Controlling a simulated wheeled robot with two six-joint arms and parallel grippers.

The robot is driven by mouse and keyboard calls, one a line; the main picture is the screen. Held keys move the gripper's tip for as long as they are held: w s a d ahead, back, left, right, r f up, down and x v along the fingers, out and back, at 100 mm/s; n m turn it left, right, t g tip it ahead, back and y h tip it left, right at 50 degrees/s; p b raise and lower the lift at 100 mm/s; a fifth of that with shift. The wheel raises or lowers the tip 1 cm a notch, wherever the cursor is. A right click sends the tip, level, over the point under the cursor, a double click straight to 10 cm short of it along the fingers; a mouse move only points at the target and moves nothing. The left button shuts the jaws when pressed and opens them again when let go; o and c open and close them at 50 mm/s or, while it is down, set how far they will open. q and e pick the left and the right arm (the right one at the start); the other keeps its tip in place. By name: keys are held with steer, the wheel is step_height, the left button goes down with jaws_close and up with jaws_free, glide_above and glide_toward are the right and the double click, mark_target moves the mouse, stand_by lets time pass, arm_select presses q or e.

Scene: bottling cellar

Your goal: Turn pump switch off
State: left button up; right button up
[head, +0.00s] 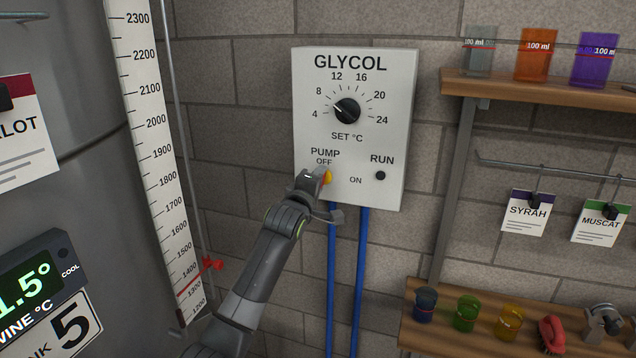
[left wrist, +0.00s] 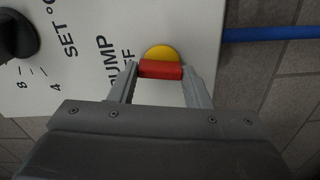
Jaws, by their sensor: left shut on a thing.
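The white glycol control box (head: 383,140) hangs on the brick wall. Its pump switch (head: 328,177) has a yellow round base, with OFF printed at its upper left and ON to its right. My left gripper (head: 322,186) reaches up to it from below and covers much of it. In the left wrist view, its fingers (left wrist: 160,75) are closed on both ends of the red switch handle (left wrist: 160,69), in front of the yellow disc (left wrist: 160,51). I cannot tell which setting the handle points to. The RUN lamp (head: 380,175) looks dark. My right gripper is not in view.
The black temperature knob (head: 347,110) sits above the switch. Two blue pipes (head: 360,260) run down from the box. A tank with a level scale (head: 160,150) stands left. Shelves with coloured beakers (head: 537,54) and hanging labels (head: 527,212) are at right.

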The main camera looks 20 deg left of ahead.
arm_select(q)
steer(key=shift+n, duration=1)
steer(key=o, duration=1)
steer(key=s+b, duration=0.1)
steer(key=s, duration=0.4)
steer(key=s+b, duration=0.2)
steer(key=s, duration=0.4)
steer(key=s+b, duration=0.2)
steer(key=s, duration=0.4)
steer(key=shift+s+a, duration=0.2)
steer(key=shift+a, duration=0.15)
steer(key=shift+f, duration=0.1)
